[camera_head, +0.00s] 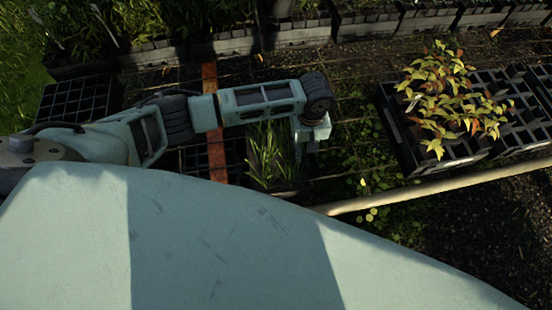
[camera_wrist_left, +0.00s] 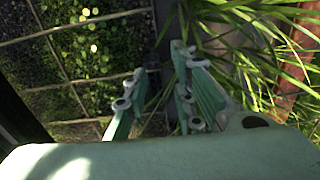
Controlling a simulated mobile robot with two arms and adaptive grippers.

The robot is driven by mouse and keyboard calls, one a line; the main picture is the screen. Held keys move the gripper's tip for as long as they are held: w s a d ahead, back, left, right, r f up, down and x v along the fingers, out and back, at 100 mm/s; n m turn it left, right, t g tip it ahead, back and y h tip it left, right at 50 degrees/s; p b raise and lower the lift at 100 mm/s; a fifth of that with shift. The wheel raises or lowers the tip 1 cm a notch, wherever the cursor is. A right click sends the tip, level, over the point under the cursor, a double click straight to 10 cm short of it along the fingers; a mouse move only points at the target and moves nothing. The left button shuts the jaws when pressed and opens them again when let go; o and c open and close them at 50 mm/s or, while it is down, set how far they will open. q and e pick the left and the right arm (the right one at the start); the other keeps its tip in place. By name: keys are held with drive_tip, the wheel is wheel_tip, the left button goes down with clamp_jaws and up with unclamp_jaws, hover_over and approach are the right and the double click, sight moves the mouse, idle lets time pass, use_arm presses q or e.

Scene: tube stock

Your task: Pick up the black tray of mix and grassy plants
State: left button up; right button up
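A black tray (camera_head: 272,184) with tall green grassy plants (camera_head: 265,150) sits below my left forearm in the head view. The arm covers its far part. My left gripper (camera_head: 303,155) points down at the tray's right edge. In the left wrist view my left gripper (camera_wrist_left: 158,105) has its green fingers spread apart, with a gap between them. The grassy plants (camera_wrist_left: 270,50) are on the right there, and the tray's dark edge (camera_wrist_left: 163,25) lies beyond the gap. I cannot tell whether a finger touches the tray. My right gripper is not in view.
A black tray (camera_head: 405,135) with yellow-orange leafy plants stands at the right. An empty black celled tray (camera_head: 75,100) is at the left. A pale pole (camera_head: 440,187) crosses in front. More planted trays line the back. Weedy ground (camera_head: 350,150) lies right of my gripper.

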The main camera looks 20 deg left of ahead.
use_arm(q)
wheel_tip(320, 180, down, 3)
drive_tip(key=shift+w+a+f, duration=0.15)
drive_tip(key=shift+f, duration=0.05)
clamp_jaws()
drive_tip(key=shift+r, duration=0.1)
